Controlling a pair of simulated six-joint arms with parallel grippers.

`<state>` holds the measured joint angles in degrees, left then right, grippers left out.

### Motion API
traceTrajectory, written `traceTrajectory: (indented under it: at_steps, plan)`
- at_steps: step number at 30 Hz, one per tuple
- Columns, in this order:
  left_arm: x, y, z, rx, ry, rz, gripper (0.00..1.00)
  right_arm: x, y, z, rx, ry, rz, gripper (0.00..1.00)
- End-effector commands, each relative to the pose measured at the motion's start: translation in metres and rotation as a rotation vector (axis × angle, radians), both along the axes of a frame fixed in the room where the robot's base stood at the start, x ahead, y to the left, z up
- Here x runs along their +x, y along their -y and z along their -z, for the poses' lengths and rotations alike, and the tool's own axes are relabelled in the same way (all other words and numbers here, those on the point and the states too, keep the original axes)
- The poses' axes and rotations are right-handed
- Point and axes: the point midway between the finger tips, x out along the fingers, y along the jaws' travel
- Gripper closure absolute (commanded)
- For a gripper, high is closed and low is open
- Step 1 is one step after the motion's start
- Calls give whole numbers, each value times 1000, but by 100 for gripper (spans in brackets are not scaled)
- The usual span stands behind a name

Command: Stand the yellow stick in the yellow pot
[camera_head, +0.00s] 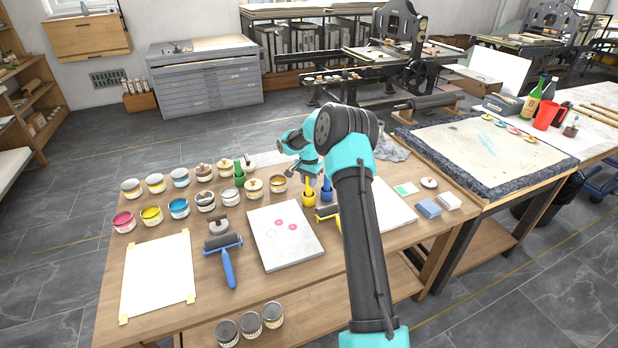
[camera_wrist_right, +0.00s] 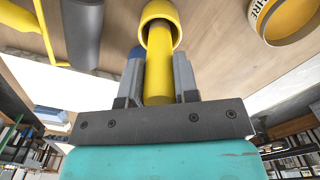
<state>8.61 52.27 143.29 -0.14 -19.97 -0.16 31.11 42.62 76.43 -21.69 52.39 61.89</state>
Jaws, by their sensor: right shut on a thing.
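My right gripper (camera_head: 308,174) is shut on the yellow stick (camera_wrist_right: 159,72), which shows between its fingers in the right wrist view. The stick's far end overlaps the round mouth of the yellow pot (camera_wrist_right: 162,10); it looks to be at or inside the rim, but I cannot tell how deep. In the head view the yellow pot (camera_head: 308,198) stands on the wooden table right below the gripper. My left gripper is in neither view.
A blue pot (camera_head: 326,190) stands close right of the yellow pot. A roller with a yellow frame (camera_wrist_right: 82,32) lies nearby. Several ink tins and a green pot (camera_head: 239,176) are to the left. A pale stone slab (camera_head: 286,238) lies in front.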

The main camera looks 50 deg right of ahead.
Motion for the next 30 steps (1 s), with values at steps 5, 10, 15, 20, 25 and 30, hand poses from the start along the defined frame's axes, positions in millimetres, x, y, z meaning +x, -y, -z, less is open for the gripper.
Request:
traceTrajectory:
  at_steps: [5, 10, 15, 20, 25, 30]
  plan:
    - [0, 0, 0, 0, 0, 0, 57, 0, 0, 4, 0, 0, 0, 95]
    - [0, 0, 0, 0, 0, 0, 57, 0, 0, 4, 0, 0, 0, 95]
    - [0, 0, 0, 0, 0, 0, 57, 0, 0, 4, 0, 0, 0, 64]
    - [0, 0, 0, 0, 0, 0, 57, 0, 0, 4, 0, 0, 0, 49]
    - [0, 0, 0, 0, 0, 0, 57, 0, 0, 4, 0, 0, 0, 42]
    - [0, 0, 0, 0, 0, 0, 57, 0, 0, 3, 0, 0, 0, 42]
